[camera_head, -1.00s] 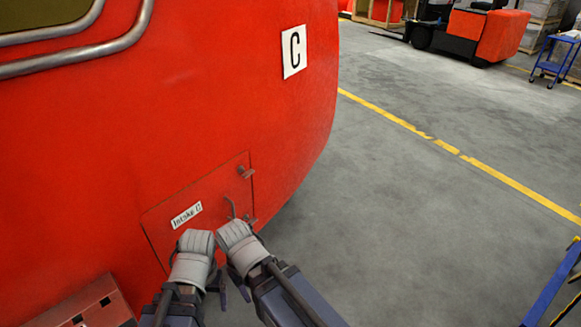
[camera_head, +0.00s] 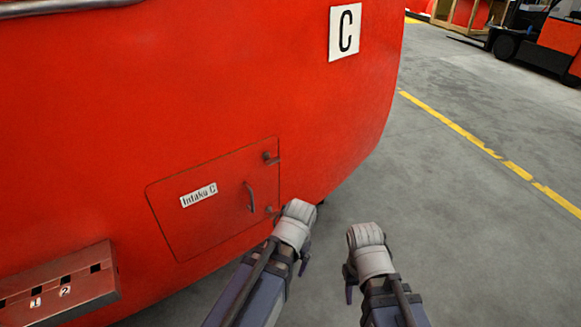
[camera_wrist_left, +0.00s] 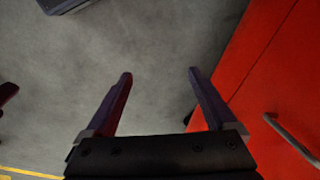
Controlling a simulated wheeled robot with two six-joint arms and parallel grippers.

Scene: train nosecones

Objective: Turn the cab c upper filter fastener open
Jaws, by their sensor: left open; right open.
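My left gripper (camera_wrist_left: 160,76) is open and empty, beside the panel's lower right. My right gripper (camera_head: 349,287) is open, farther right over the floor.
A red box with numbered slots (camera_head: 62,287) stands at the lower left, against the cab. Open grey floor (camera_head: 460,220) with a yellow line (camera_head: 465,135) lies to the right. A forklift (camera_head: 530,35) is far off at the upper right.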

